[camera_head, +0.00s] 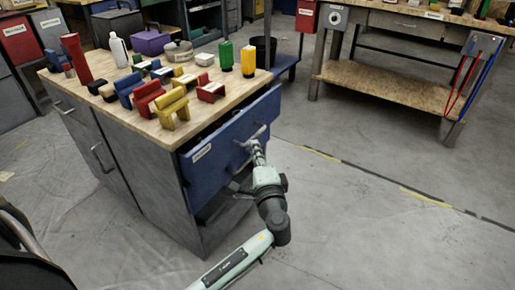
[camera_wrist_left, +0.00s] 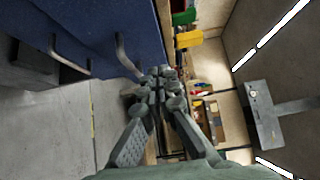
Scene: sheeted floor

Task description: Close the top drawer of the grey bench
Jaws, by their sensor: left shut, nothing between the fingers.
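The grey bench (camera_head: 140,180) has a wooden top and stands left of centre in the head view. Its blue top drawer (camera_head: 215,143) stands partly out, with a dark gap behind its front. The drawer's grey bar handle (camera_head: 262,131) is on that front. My left gripper (camera_head: 255,146) is shut and empty, close to the drawer front beside the handle; I cannot tell whether it touches. In the left wrist view the shut fingers (camera_wrist_left: 160,78) are near the upper handle (camera_wrist_left: 125,55) and the blue drawer front (camera_wrist_left: 105,20). My right gripper is out of view.
Several coloured blocks, a white bottle (camera_head: 118,50) and a purple box (camera_head: 150,42) stand on the bench top. A wooden-shelved workbench (camera_head: 385,85) stands at the back right. The grey floor (camera_head: 390,230) right of the bench is clear.

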